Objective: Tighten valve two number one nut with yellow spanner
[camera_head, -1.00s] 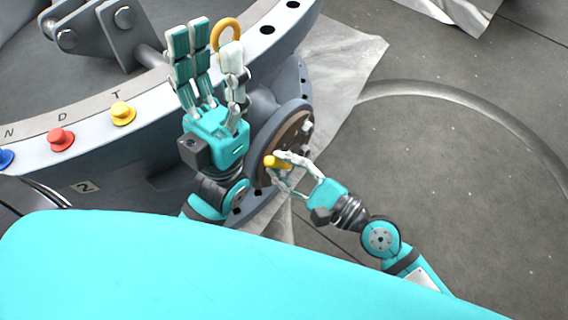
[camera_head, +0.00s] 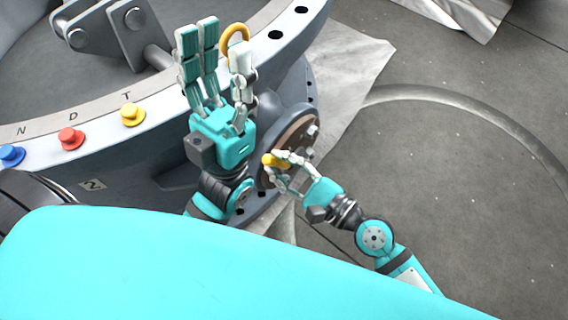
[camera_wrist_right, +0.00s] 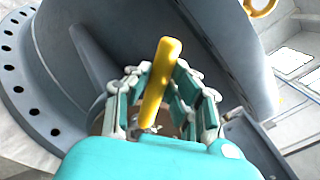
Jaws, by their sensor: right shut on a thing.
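The yellow spanner (camera_head: 273,160) is in my right gripper (camera_head: 281,170), whose fingers are closed around it beside the brown-faced round flange (camera_head: 290,145). In the right wrist view the spanner (camera_wrist_right: 161,82) stands up, slightly tilted, between the fingers (camera_wrist_right: 163,98). Its working end is hidden, so I cannot tell whether it touches a nut. A pale nut (camera_head: 311,131) shows at the flange's right edge. The valve body (camera_head: 140,165) carries a plate marked 2 (camera_head: 92,185). My left gripper (camera_head: 219,42) is open, fingers extended upward, above the valve rim.
A yellow ring (camera_head: 235,34) is beside my left thumb; I cannot tell if they touch. Blue (camera_head: 11,155), red (camera_head: 70,138) and yellow (camera_head: 132,114) knobs sit on the lettered rim. Open floor (camera_head: 440,190) lies right of the flange.

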